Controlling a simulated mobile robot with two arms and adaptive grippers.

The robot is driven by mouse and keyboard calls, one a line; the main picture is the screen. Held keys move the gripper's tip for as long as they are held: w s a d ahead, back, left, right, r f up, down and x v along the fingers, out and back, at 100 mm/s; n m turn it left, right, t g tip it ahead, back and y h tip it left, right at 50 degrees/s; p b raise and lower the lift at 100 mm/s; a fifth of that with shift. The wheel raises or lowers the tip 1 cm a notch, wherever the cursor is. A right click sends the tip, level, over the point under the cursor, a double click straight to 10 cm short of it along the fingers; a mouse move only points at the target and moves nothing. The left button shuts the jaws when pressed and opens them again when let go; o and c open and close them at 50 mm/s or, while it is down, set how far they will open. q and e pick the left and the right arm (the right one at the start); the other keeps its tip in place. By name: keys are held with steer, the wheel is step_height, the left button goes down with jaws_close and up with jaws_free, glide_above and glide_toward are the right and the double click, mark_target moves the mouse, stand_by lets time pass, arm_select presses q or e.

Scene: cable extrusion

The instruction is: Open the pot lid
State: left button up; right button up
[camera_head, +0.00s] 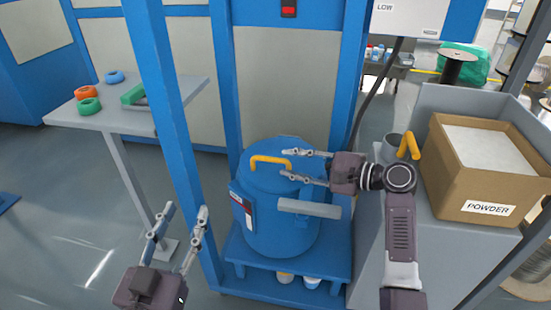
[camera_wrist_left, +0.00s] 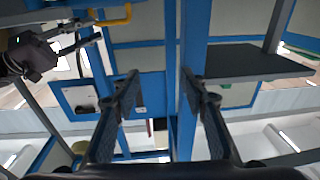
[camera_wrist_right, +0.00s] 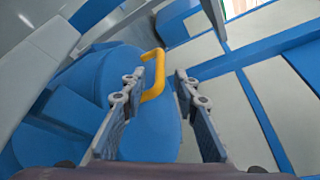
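The blue pot (camera_head: 275,225) stands upright in the blue frame, with its lid (camera_head: 262,182) on top. A yellow handle (camera_head: 268,160) rises from the lid; it also shows in the right wrist view (camera_wrist_right: 153,76) and the left wrist view (camera_wrist_left: 116,20). My right gripper (camera_head: 291,163) is open at the handle's right end. In the right wrist view the handle shows between its fingertips, close to one finger; I cannot tell whether they touch. My left gripper (camera_head: 187,209) is open and empty, low and left of the pot, in front of the left post.
A grey bar (camera_head: 309,208) sticks out from the pot's front. Blue posts (camera_head: 170,110) stand on both sides. A POWDER box (camera_head: 485,165) sits on a grey counter at right, beside another yellow handle (camera_head: 408,147). A grey side table (camera_head: 120,118) holds coloured rings.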

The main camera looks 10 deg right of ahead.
mark_target(277, 161)
steer(key=b+x, duration=0.1)
steer(key=x, duration=0.5)
steer(key=shift+w+a+b, duration=0.1)
steer(key=shift+b, duration=0.3)
arm_select(q)
steer(key=s+r+t+h, duration=0.1)
steer(key=s+r+t, duration=0.1)
steer(key=r, duration=0.3)
steer(key=s+r+t, duration=0.1)
steer(key=r+t, duration=0.2)
steer(key=r, duration=0.2)
steer(key=shift+s+d+r+t+h, duration=0.2)
steer(key=shift+s+r+t+h, duration=0.1)
steer(key=shift+s+t+h, duration=0.1)
arm_select(e)
steer(key=shift+w+a, duration=0.15)
steer(key=shift+a, duration=0.1)
steer(key=shift+c, duration=0.6)
steer(key=shift+f, duration=0.1)
jaws_close()
arm_select(q)
steer(key=shift+w, duration=0.1)
